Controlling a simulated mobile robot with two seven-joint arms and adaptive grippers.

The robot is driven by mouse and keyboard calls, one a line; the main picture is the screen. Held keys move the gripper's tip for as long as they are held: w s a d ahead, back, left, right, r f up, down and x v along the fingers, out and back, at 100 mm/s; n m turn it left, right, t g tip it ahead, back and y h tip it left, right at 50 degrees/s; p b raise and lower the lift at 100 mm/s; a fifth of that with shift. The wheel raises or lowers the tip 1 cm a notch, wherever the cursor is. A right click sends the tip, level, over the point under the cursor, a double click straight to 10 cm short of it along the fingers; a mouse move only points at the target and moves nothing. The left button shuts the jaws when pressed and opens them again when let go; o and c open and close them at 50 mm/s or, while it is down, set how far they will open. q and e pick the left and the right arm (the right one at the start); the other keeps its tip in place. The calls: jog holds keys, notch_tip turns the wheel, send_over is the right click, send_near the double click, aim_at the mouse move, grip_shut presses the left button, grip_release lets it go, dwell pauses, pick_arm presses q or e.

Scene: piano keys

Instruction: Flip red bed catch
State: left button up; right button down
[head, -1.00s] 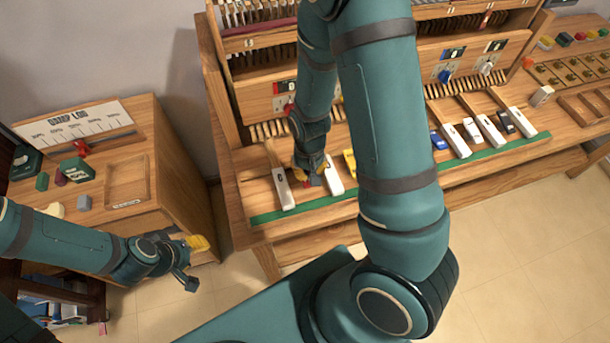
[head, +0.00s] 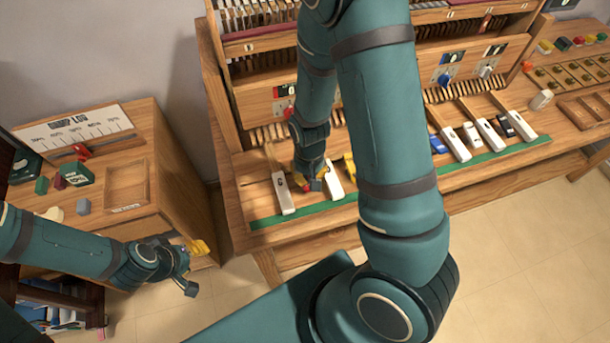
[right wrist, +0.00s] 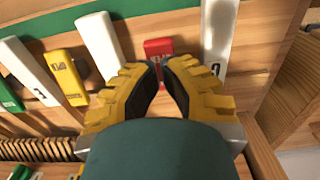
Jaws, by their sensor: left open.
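A small red catch (right wrist: 158,48) lies on the wooden key bed between two white keys in the right wrist view. It also shows in the head view (head: 316,186), partly hidden by my right gripper. My right gripper (right wrist: 161,70) points down at it, its yellow fingertips drawn together close to the catch's near end. I cannot tell whether they touch it. In the head view, my right gripper (head: 311,182) is between the two leftmost white keys. My left gripper (head: 193,268) is open and empty, low in front of the left cabinet.
White keys (head: 283,193) (right wrist: 100,42) and a yellow key (right wrist: 66,77) stand close by, and a green strip (head: 300,214) runs along the front edge. The wooden cabinet (head: 170,170) with a chart is at left. My right arm hides the middle keys.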

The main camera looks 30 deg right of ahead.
jog(key=shift+f+b, duration=1.6)
jog(key=shift+f, duration=0.35)
dwell(1.4)
jog(key=shift+r, duration=0.2)
notch_tip(320, 180, up, 7)
jog(key=p, duration=0.6)
jog(key=shift+f, duration=0.1)
dwell(0.3)
jog(key=shift+f, duration=0.1)
